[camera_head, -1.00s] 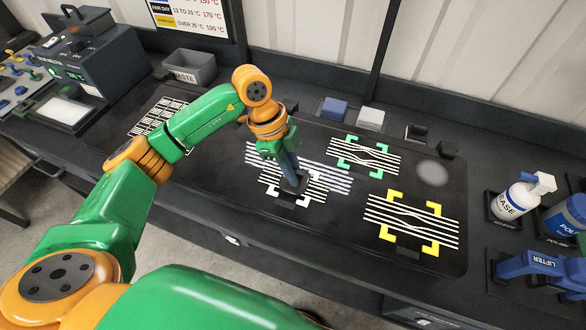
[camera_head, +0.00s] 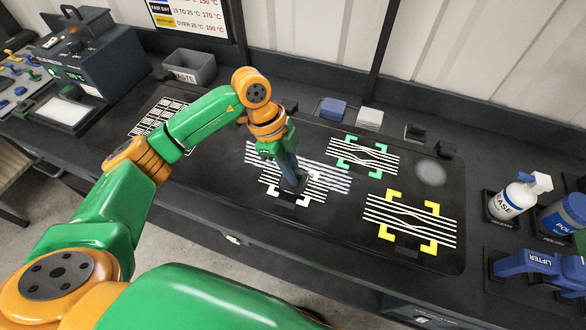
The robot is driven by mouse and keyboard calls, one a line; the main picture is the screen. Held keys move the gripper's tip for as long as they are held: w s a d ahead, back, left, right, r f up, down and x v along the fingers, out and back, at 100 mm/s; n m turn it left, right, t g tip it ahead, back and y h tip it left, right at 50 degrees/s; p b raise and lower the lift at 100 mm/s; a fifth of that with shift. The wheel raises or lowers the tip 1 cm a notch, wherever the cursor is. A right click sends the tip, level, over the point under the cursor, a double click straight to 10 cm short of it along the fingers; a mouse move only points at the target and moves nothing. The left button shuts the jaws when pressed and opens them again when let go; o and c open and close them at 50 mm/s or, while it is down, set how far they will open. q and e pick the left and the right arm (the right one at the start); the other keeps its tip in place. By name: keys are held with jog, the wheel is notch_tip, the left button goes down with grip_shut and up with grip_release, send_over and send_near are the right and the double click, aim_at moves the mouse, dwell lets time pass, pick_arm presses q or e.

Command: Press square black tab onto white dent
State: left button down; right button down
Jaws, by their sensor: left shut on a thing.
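The white dent (camera_head: 315,195) is a set of white lines with white corner marks on the dark panel (camera_head: 230,205), left of the green and yellow ones. My left gripper (camera_head: 289,172) reaches down over it from above and is shut on a slim blue-grey piece. A dark, squarish foot at the lower end of this piece, which seems to be the square black tab (camera_head: 294,184), is at the lines inside the white corner marks. It covers part of the dent. I cannot tell whether it touches the panel. My right gripper is not in view.
A green-marked dent (camera_head: 365,155) and a yellow-marked dent (camera_head: 411,221) lie to the right. Blue (camera_head: 333,107), white (camera_head: 370,117) and dark blocks (camera_head: 447,149) stand along the back. A bottle (camera_head: 520,195) and a blue lifter (camera_head: 540,264) stand right. A waste bin (camera_head: 190,68) is behind my arm.

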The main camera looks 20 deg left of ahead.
pick_arm(q)
jog(key=shift+f, duration=0.4)
dwell(0.4)
dwell(1.0)
dwell(0.6)
jog(key=c, duration=0.8)
grip_release()
jog(key=shift+s, duration=0.15)
